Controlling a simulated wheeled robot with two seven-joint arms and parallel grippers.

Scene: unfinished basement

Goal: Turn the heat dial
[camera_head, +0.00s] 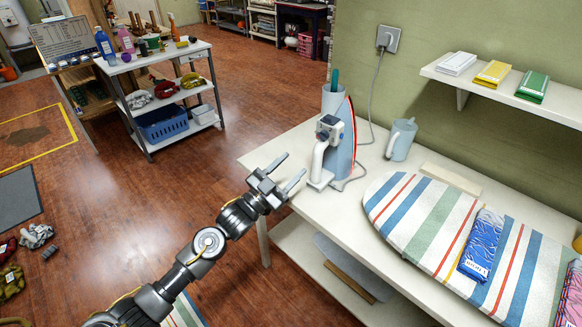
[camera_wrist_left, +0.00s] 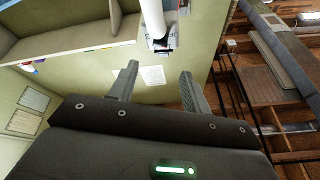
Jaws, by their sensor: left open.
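A steam iron (camera_head: 341,140) stands upright on its heel at the left end of the white table, its blue soleplate side facing right and its white handle (camera_head: 319,160) facing my arm. A grey and dark control part (camera_head: 327,130) sits near its top; I cannot make out the heat dial clearly. My left gripper (camera_head: 293,165) is open and empty, just left of the iron and apart from it. In the left wrist view the open fingers (camera_wrist_left: 158,72) point toward the iron's white handle (camera_wrist_left: 152,18). My right gripper is not in view.
The iron's cord runs to a wall socket (camera_head: 388,39). Open floor lies left.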

